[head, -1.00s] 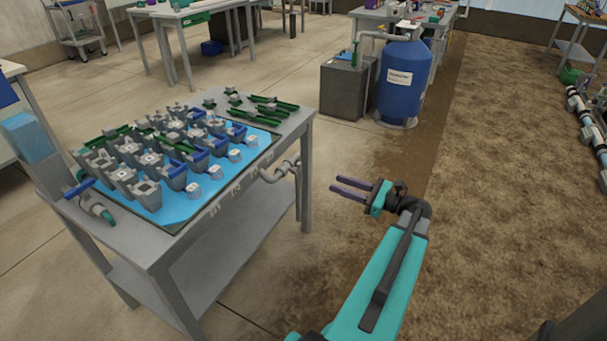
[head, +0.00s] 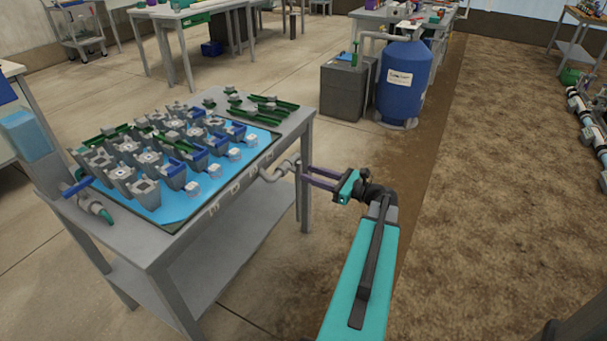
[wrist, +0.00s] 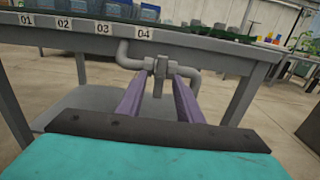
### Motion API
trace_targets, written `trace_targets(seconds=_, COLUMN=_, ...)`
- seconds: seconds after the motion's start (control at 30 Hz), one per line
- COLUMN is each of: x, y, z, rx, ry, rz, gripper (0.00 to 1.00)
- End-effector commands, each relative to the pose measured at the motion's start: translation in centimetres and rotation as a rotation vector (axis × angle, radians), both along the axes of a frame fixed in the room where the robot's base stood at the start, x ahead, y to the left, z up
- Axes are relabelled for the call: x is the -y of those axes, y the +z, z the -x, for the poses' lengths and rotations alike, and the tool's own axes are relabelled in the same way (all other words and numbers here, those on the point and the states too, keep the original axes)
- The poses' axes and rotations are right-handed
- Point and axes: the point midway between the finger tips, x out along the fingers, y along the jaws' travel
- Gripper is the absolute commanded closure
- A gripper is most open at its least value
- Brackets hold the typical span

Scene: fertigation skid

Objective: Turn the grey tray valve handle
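The grey tray valve handle (wrist: 158,80) is a short upright lever on a grey pipe (wrist: 190,72) under the front edge of the tray table. In the wrist view it stands between the tips of my gripper (wrist: 157,88), with a finger on each side. My gripper is open, and I cannot tell whether either finger touches the handle. In the head view my gripper (head: 306,174) reaches left to the table's right side, with its purple tips by the pipe (head: 275,174) and table leg. The handle is hard to make out there.
The tray table (head: 240,235) carries a blue tray (head: 205,205) of pots. A blue-handled valve (head: 78,186) sits at its left end. Number labels (wrist: 103,29) line the table edge above the pipe. A blue tank (head: 403,80) stands behind.

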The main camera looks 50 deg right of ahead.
Motion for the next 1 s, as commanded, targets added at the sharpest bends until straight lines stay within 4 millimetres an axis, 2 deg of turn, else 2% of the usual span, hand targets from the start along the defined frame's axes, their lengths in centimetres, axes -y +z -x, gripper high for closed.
trace_targets(seconds=0.1, x=-0.4, y=-0.1, z=-1.4, rx=0.001, ry=0.001, rz=0.0, gripper=0.67)
trace_targets(seconds=0.3, x=-0.7, y=0.0, z=-2.8, rx=0.001, ry=0.0, rz=0.0, gripper=0.67)
trace_targets(seconds=0.7, x=-0.8, y=0.0, z=-3.2, rx=0.0, ry=-0.001, rz=0.0, gripper=0.67)
trace_targets(seconds=0.9, x=-0.8, y=0.0, z=-3.2, rx=0.0, ry=0.0, rz=0.0, gripper=1.0)
trace_targets(seconds=0.93, x=-0.8, y=0.0, z=-3.2, rx=0.0, ry=0.0, rz=0.0, gripper=1.0)
trace_targets(seconds=0.97, x=-2.2, y=0.1, z=-3.1, rx=0.0, ry=0.003, rz=-0.001, gripper=1.0)
trace_targets(seconds=1.0, x=-1.4, y=0.0, z=-3.2, rx=0.0, ry=0.001, rz=0.0, gripper=1.0)
